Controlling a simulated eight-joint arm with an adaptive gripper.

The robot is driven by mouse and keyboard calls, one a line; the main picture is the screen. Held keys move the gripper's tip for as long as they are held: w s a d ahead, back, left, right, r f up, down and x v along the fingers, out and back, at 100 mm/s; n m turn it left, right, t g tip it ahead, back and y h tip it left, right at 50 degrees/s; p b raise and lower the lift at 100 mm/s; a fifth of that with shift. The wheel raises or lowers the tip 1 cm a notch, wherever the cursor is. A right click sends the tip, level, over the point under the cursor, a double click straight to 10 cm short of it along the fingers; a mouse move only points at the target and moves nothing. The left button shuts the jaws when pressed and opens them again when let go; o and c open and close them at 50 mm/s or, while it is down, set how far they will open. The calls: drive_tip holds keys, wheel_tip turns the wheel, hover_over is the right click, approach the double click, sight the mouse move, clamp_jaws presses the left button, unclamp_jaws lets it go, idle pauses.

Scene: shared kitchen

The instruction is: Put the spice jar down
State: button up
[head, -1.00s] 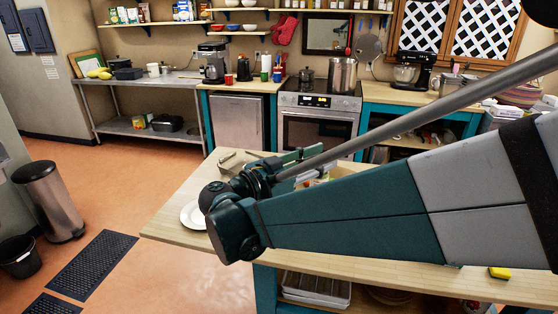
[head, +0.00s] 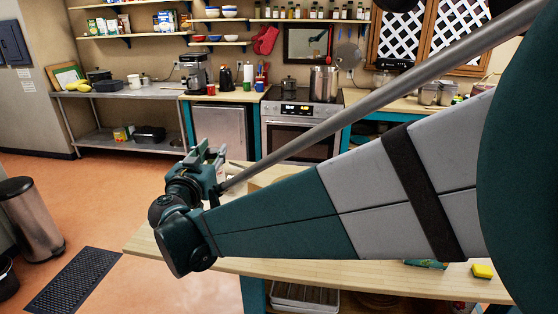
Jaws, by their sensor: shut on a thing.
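My gripper (head: 209,156) is at the left end of my arm, above the far left part of the wooden island counter (head: 150,243). It points up and away from the camera and is shut on the spice jar. The jar itself cannot be made out, as the fingers and wrist hide it.
Several similar small jars stand on the upper wall shelf (head: 312,18). The stove (head: 297,112) with a steel pot (head: 324,84) is behind the island. A yellow sponge (head: 482,271) lies at the counter's right. My arm hides much of the counter; its left corner is clear.

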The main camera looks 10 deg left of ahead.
drive_tip(key=s+a+n+g+y, duration=0.1)
drive_tip(key=s+a+n+y, duration=0.15)
drive_tip(key=a, duration=0.35)
drive_tip(key=s+a+n+y, duration=0.1)
drive_tip(key=a+y, duration=0.2)
drive_tip(key=a, duration=0.3)
wheel_tip(320, 180, down, 11)
drive_tip(key=shift+w, duration=0.15)
drive_tip(key=shift+a+f, duration=0.1)
wheel_tip(320, 180, down, 6)
drive_tip(key=b, duration=0.1)
drive_tip(key=shift+f, duration=0.1)
idle(0.3)
drive_tip(key=shift+f+b, duration=0.7)
drive_tip(key=shift+f, duration=1.15)
drive_tip(key=shift+f+b, duration=0.3)
drive_tip(key=shift+f, duration=0.05)
drive_tip(key=o, duration=1.3)
drive_tip(key=shift+c, duration=0.2)
